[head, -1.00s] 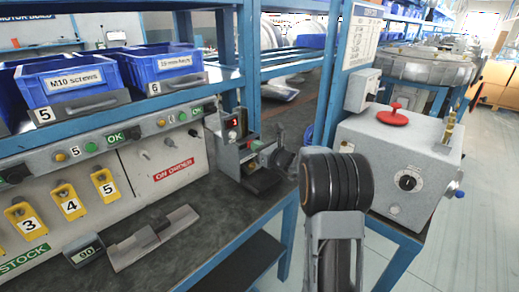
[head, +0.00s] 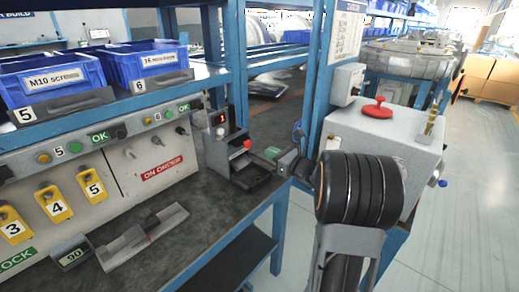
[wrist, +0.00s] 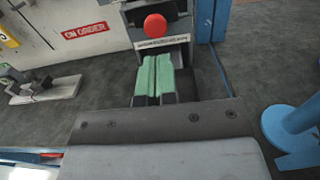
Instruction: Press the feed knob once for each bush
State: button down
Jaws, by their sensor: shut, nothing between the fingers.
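The feed knob (head: 247,144) is a red ball on the front of a small grey dispenser (head: 217,152) at the bench's right end. It also shows as a red ball at the top middle of the wrist view (wrist: 155,25). My gripper (head: 271,152) is shut and empty, just right of the knob in the head view. In the wrist view its green fingertips (wrist: 156,62) lie side by side, pointing at the dispenser, with the knob ahead and apart from them. A small red display (head: 220,118) sits on the dispenser; its digit is too small to read. I cannot make out any bushes.
A black tray (head: 250,180) juts from the dispenser's front. Left are yellow numbered tags (head: 54,204), a grey fixture (head: 145,236) and a 90 display (head: 72,254). A grey box with a red mushroom button (head: 377,108) stands right. The bench front between is clear.

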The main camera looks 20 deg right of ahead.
jog(key=shift+v, duration=1.1)
dwell(1.0)
